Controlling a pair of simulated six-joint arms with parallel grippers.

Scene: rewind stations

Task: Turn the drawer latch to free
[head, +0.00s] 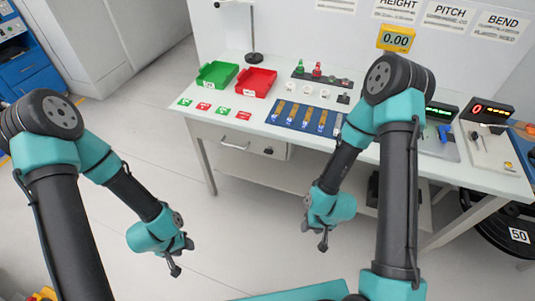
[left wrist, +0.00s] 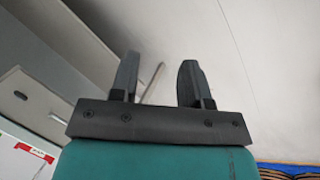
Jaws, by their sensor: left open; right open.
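The drawer (head: 237,143) hangs under the left part of the table top in the head view, with a bar handle on its front. A small dark latch knob (head: 268,151) sits on the drawer front, right of the handle; its turn position is too small to tell. The drawer looks shut. My left gripper (head: 175,268) is open and empty, low in front of the table and well apart from the drawer. It also shows open in the left wrist view (left wrist: 160,82). My right gripper (head: 323,243) is open and empty, below and right of the drawer.
On the table (head: 205,122) stand a green bin (head: 217,75), a red bin (head: 257,82) and a blue tool mat (head: 300,117). A lower shelf (head: 290,180) lies under the table. A black reel (head: 495,225) stands at the right. The floor before the drawer is clear.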

